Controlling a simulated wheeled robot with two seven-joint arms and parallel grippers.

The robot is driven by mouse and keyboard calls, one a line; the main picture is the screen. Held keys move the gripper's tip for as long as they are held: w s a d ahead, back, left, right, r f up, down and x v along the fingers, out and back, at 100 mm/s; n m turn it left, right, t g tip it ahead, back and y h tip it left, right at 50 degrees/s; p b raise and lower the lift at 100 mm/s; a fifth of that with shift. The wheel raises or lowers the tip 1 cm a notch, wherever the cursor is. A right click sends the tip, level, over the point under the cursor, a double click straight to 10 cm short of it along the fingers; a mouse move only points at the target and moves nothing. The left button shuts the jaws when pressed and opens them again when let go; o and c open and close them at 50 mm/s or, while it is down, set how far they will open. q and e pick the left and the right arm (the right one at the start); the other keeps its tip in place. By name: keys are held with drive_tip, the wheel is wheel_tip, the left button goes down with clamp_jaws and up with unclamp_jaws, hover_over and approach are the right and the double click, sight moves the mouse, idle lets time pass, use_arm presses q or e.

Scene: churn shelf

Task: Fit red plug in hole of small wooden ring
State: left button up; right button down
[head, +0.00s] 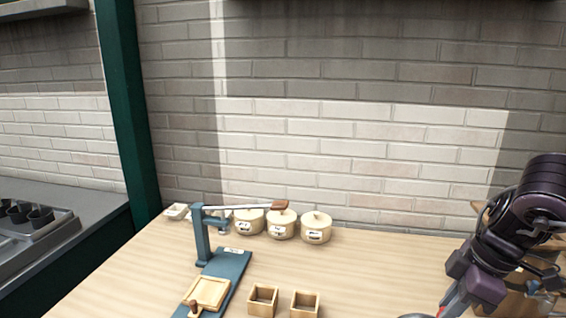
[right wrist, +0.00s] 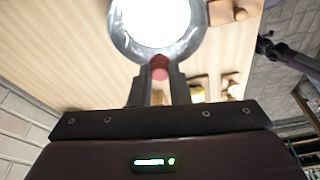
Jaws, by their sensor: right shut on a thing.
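My right gripper (right wrist: 159,78) is shut on a red plug (right wrist: 159,67), which sits between its fingertips in the right wrist view. The plug meets or overlaps the rim of a round shiny metal thing (right wrist: 120,40) with a glaring white middle; I cannot tell whether they are joined. In the head view my right arm comes in at the right, and a bit of red (head: 441,311) shows at its tip at the bottom edge. I cannot make out the small wooden ring. A dark arm (right wrist: 290,57), seemingly my left, shows in the right wrist view; its jaws are unclear.
A blue lever press (head: 203,235) stands at the left with a wooden tray (head: 210,291) on its base. Two open wooden boxes (head: 262,300) (head: 305,304) stand beside it. Several lidded cream pots (head: 316,228) line the back. The table's middle right is clear.

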drive_tip(key=shift+w+a, duration=0.15)
drive_tip(key=shift+a, duration=0.1)
drive_tip(key=shift+d, duration=0.1)
